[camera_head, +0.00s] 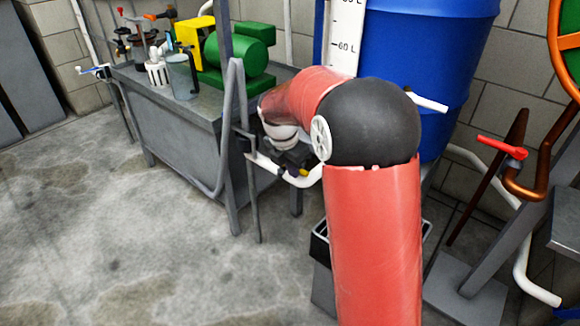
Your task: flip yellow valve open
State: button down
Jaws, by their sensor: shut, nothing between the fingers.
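My red and black arm reaches forward and bends down to the left, in front of the blue barrel. My gripper (292,158) is a small dark shape below the arm's pale wrist, partly hidden by the arm; it is shut and holds nothing. A small yellow piece (303,172), which looks like part of the yellow valve, shows right beside the gripper on a white pipe (262,163). Whether the gripper touches it, and how the valve's handle is turned, I cannot tell.
A grey metal workbench (190,118) with a green and yellow pump (236,48) and jugs stands at the left. The blue barrel (440,45) is behind my arm. A red-handled valve (502,147) and copper pipe (535,165) are at the right. The left floor is clear.

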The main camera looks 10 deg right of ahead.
jog(key=shift+w+d+r, duration=0.1)
jog(key=shift+d, duration=0.15)
